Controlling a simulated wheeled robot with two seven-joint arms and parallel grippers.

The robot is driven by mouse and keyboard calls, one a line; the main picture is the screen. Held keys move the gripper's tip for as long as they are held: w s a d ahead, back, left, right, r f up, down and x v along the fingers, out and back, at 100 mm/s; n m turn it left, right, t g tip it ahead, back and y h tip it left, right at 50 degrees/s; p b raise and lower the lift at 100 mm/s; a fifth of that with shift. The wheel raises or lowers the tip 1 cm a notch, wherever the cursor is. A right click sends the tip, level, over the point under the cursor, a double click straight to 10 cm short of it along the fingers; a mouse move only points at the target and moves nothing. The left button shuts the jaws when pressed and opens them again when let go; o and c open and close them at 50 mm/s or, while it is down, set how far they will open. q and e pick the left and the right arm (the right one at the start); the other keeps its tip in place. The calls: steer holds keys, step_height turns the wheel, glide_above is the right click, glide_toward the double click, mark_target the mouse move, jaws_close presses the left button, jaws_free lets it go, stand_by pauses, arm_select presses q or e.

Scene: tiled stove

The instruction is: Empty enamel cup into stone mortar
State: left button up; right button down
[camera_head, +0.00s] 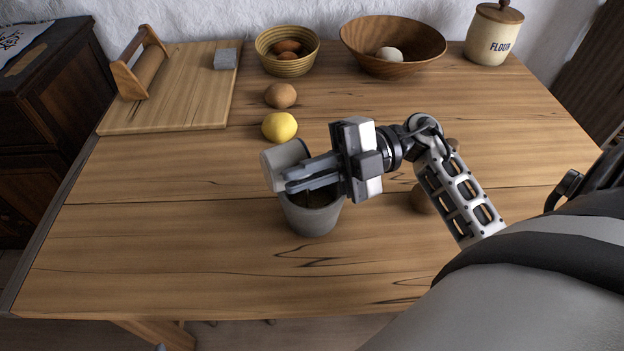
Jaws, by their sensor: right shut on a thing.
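The enamel cup (274,166) is a pale, off-white cup with a dark rim. My right gripper (290,181) is shut on it and holds it above the table, tilted on its side. The stone mortar (313,219) is a grey bowl standing upright on the table, just below the cup and the gripper. The gripper fingers cover part of the mortar's opening. What shows of the mortar's inside is dark, and I cannot tell what lies in it. The cup's inside is hidden. My left gripper is not in view.
A yellow lemon (279,127) and a brown round item (280,96) lie behind the cup. A cutting board (200,95), wicker basket (287,65), wooden bowl (393,70) and flour canister (491,42) stand at the back. The table's front left (150,250) is clear.

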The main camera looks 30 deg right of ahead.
steer(key=shift+d+r+y, duration=0.2)
steer(key=shift+r+y, duration=0.1)
steer(key=shift+r, duration=0.2)
steer(key=shift+d+r+y+p, duration=0.25)
steer(key=shift+r+y+p, duration=0.35)
steer(key=shift+r, duration=0.45)
arm_select(q)
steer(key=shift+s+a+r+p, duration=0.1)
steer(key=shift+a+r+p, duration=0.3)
steer(key=shift+p, duration=0.6)
arm_select(e)
steer(key=shift+t+y, duration=0.3)
steer(key=shift+y, duration=0.4)
steer(key=r, duration=0.2)
steer(key=d+r, duration=0.1)
steer(key=r, duration=0.1)
steer(key=shift+s, duration=0.15)
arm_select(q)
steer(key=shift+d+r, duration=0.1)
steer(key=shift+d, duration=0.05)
arm_select(e)
steer(key=shift+d+r+y, duration=0.15)
steer(key=shift+r+y, duration=0.05)
steer(key=shift+y, duration=0.1)
